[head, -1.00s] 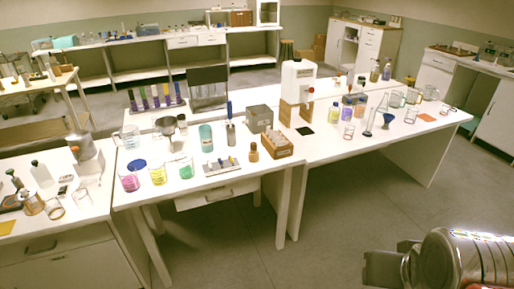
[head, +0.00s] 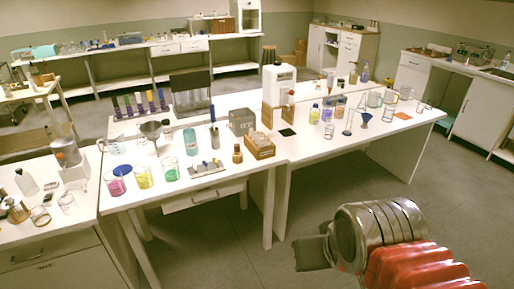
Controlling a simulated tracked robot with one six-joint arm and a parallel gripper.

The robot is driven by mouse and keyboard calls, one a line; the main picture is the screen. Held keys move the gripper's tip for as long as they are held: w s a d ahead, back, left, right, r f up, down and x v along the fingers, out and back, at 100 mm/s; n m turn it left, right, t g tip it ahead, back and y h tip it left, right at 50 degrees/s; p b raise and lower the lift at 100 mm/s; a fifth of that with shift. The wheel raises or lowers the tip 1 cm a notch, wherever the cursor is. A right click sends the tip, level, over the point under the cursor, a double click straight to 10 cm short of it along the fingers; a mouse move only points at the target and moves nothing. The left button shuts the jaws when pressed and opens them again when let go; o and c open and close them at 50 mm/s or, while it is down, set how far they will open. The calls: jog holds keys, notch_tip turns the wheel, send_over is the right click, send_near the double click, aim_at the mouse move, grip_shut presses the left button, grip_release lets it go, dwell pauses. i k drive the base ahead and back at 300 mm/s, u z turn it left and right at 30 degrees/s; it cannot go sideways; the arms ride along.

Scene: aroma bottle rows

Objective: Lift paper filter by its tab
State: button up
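I cannot pick out a paper filter or its tab for certain; the small items on the benches are too small to tell. A blue funnel (head: 366,118) stands on the right part of the white bench, beside clear glassware.
Beakers with pink (head: 116,183), yellow and green liquid stand at the bench's front left. A wooden box (head: 260,146) and a grey box (head: 242,121) sit mid-bench, near a white machine (head: 279,84). The floor (head: 225,250) around my gripper is clear.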

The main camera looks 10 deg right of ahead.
aim_at(261, 143)
jog(key=i, duration=1)
jog(key=u, duration=0.55)
jog(key=i, duration=1.35)
jog(key=u, duration=0.5)
